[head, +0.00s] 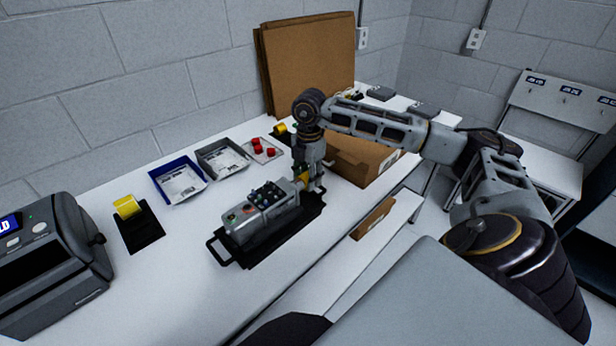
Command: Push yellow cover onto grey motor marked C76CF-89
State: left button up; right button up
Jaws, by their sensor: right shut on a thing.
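A grey motor (262,216) with dark connectors and small red and green spots on top lies in a black tray (237,262) with handles, on the white table. Any marking on it is too small to read. My right gripper (308,184) points down at the motor's far right end, shut on a small yellow piece that looks like the yellow cover (305,177). The fingers hide much of the cover. I cannot tell whether it touches the motor's end. My left gripper is not in view.
A yellow roll-like part (127,207) sits on a black base at left, beside a grey printer-like machine (50,262). A blue tray (178,181), a grey tray (222,160) and red parts (262,146) lie behind the motor. A cardboard box (362,160) stands right of the gripper.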

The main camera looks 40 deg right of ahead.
jog(key=shift+a, duration=0.6)
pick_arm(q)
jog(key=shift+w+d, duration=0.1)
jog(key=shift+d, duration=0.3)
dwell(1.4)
